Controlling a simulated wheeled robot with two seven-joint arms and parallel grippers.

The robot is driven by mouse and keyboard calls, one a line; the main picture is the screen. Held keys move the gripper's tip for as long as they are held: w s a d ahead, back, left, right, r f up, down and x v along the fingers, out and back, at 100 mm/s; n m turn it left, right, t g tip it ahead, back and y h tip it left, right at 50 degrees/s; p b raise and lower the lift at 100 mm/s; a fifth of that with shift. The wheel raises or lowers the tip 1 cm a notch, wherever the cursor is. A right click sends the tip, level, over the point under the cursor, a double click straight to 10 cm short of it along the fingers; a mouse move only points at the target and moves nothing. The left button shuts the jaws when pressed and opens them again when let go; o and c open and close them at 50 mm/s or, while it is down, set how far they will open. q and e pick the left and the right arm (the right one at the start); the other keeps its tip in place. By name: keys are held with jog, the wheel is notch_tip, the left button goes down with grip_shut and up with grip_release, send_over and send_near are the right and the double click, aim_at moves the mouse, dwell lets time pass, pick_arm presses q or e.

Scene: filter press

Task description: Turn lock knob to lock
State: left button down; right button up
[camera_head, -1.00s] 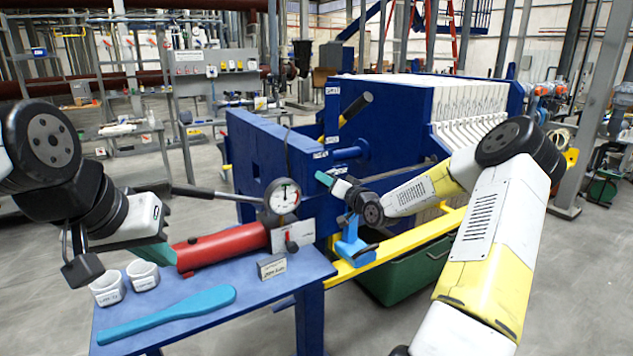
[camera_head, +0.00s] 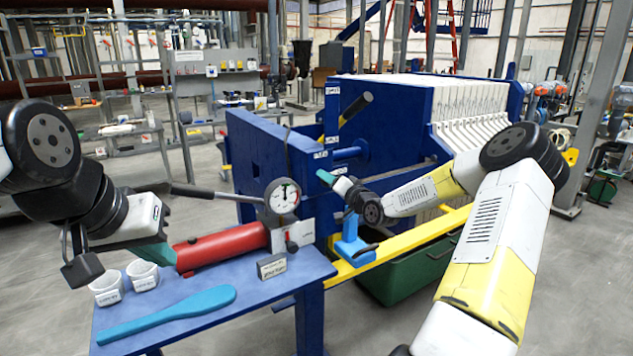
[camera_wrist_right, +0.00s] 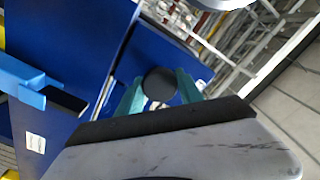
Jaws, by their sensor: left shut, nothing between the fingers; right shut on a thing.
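In the right wrist view a dark round knob (camera_wrist_right: 160,83) sits between the two teal fingertips of my right gripper (camera_wrist_right: 158,92), which is shut on it. A blue metal face lies behind the knob. In the head view my right gripper (camera_head: 326,178) is at the near end of the blue press (camera_head: 262,150), and the knob is hidden there. I cannot tell the knob's turned position. My left gripper (camera_head: 160,254) is shut and empty, close to the red cylinder (camera_head: 222,247) above the blue table.
A light-blue bracket (camera_head: 350,242) with a black handle is below my right wrist. A gauge (camera_head: 283,196) stands by the cylinder. The blue table (camera_head: 240,302) holds two white cups (camera_head: 142,274), a teal paddle (camera_head: 170,313) and a small sign (camera_head: 271,266). A black-gripped lever (camera_head: 357,105) is above.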

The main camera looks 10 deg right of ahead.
jog(key=o, duration=1.4)
jog(key=shift+v, duration=3.9)
